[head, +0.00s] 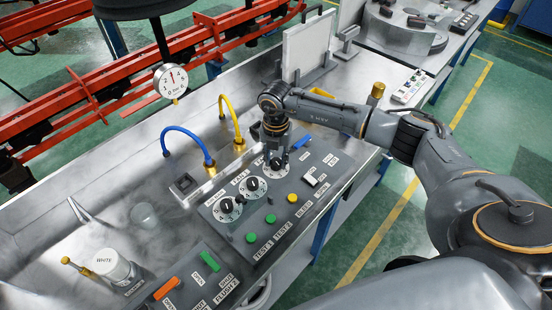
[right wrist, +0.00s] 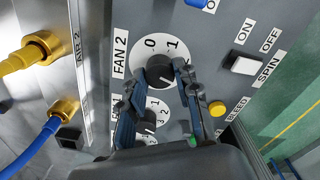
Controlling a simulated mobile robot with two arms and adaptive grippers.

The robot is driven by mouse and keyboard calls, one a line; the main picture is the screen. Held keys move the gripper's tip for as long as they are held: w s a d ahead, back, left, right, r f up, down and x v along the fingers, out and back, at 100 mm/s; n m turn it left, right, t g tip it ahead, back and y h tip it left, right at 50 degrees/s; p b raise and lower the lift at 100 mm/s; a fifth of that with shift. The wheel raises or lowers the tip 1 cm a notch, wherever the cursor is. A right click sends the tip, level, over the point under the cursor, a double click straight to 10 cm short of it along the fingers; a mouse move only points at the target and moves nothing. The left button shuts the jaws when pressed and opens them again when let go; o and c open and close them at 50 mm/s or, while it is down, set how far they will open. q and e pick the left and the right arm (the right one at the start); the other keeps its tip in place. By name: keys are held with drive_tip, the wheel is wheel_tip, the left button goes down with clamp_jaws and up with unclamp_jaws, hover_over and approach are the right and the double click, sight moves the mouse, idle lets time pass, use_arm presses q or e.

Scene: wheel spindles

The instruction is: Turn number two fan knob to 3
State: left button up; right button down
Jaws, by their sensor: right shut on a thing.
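The number two fan knob (right wrist: 158,70) is a black knob on a white dial beside the label "FAN 2" in the right wrist view. The numbers 0 and 1 show above it; the rest of the dial is partly hidden, and I cannot tell its setting. My right gripper (right wrist: 161,77) is shut on this knob, one finger on each side. In the head view my right gripper (head: 276,157) reaches down onto the farthest dial of the row on the grey control panel (head: 231,227). My left gripper is not in view.
Two other dial knobs (head: 252,184) (head: 228,206) sit nearby on the panel. Green and yellow buttons (head: 291,198) and a white spin switch (head: 311,180) are close to my gripper. Blue and yellow hoses (head: 188,135) arch behind the panel.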

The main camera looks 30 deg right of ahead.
sight(276, 162)
drive_tip(key=shift+m, duration=0.8)
drive_tip(key=c, duration=1)
unclamp_jaws()
drive_tip(key=shift+r, duration=0.1)
wheel_tip(276, 162, up, 12)
drive_tip(key=shift+f, duration=0.1)
